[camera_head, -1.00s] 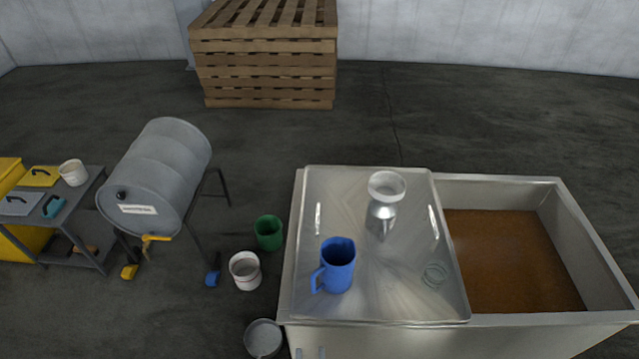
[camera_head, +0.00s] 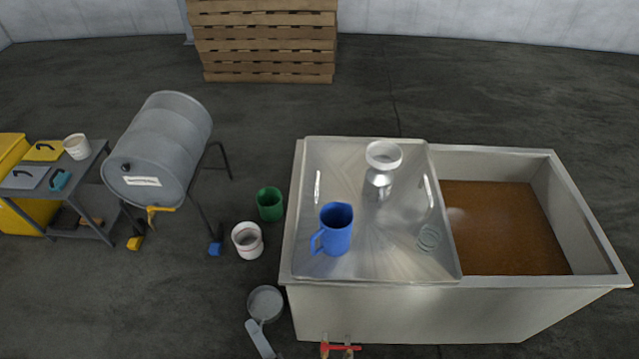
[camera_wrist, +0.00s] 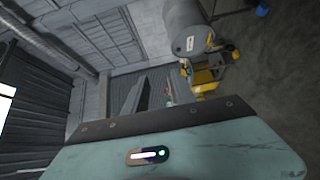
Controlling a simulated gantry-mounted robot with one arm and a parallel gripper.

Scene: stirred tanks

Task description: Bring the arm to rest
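My gripper does not show in the head view, and no part of my arm can be made out there. In the wrist view a pale teal panel with a dark edge strip and a small lit indicator fills the bottom; it seems to be part of my own body. No fingertips can be made out beyond it, so whether my gripper is open or holds anything is hidden. The wrist view looks across the room, with the grey drum (camera_wrist: 188,30) and yellow items (camera_wrist: 208,75) at upper right.
A steel tank (camera_head: 400,310) holds brown liquid (camera_head: 500,230). On its lid (camera_head: 310,260) stand a blue jug (camera_head: 336,232) and a metal vessel (camera_head: 379,182). Green (camera_head: 270,204) and white (camera_head: 247,241) buckets stand left of it. The drum (camera_head: 165,140) lies on a stand. Pallets (camera_head: 265,45) stand behind.

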